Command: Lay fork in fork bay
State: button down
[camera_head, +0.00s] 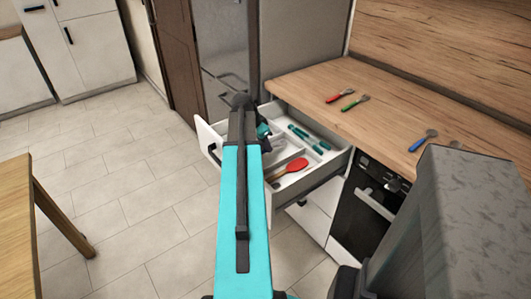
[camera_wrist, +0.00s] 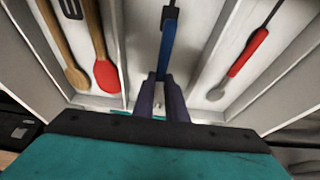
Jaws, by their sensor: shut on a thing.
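My gripper (camera_wrist: 160,98) points down into the open drawer (camera_head: 327,176) and its fingers are closed on a blue-handled utensil, the fork (camera_wrist: 168,48).
The left bay holds a wooden spoon (camera_wrist: 75,72) and a red spoon (camera_wrist: 106,72). The right bay holds a red-handled spoon (camera_wrist: 247,52). On the counter (camera_head: 390,90) lie a red-handled utensil (camera_head: 338,95), a green-handled one (camera_head: 354,103) and a blue-handled one (camera_head: 422,140).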

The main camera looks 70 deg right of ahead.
aim_at(264, 150)
jog(key=shift+f, duration=1.9)
jog(key=shift+f, duration=0.25)
jog(key=c, duration=1.8)
grip_release()
jog(key=shift+w+r, duration=0.1)
jog(key=shift+r, duration=0.25)
jog(key=shift+v, duration=5.95)
